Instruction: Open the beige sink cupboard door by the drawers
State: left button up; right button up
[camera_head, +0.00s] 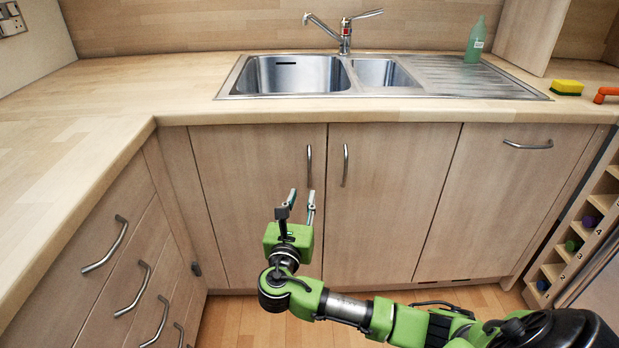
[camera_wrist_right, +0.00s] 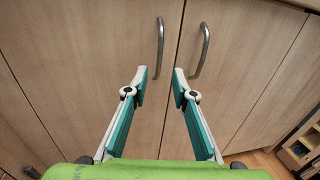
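The beige sink cupboard door by the drawers (camera_head: 240,195) is the left one of the pair under the sink and is closed. Its upright metal handle (camera_head: 309,166) is near its right edge; in the right wrist view this handle (camera_wrist_right: 160,46) stands just beyond the fingertips, roughly between them. My right gripper (camera_head: 301,197) is open and empty, pointing up at the door just below the handle. Its two teal and white fingers (camera_wrist_right: 159,76) are apart in the wrist view. I cannot tell if they touch the door. My left gripper is not in view.
The neighbouring cupboard door (camera_head: 385,200) is closed, its handle (camera_head: 345,165) close beside the first. A drawer stack (camera_head: 130,265) stands at the left corner. The worktop edge (camera_head: 400,110) overhangs above. A numbered rack (camera_head: 580,235) is at the right.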

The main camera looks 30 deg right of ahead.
aim_at(309, 173)
jog(key=b+x, duration=0.2)
jog(key=x, duration=0.9)
jog(key=shift+w+d+f, duration=0.1)
jog(key=shift+f, duration=0.05)
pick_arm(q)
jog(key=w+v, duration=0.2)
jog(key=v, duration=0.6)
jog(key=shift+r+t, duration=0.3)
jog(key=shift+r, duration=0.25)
pick_arm(e)
jog(key=shift+w+d, duration=0.4)
jog(key=shift+w, duration=0.05)
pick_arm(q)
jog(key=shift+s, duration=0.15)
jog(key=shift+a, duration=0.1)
pick_arm(e)
grip_shut()
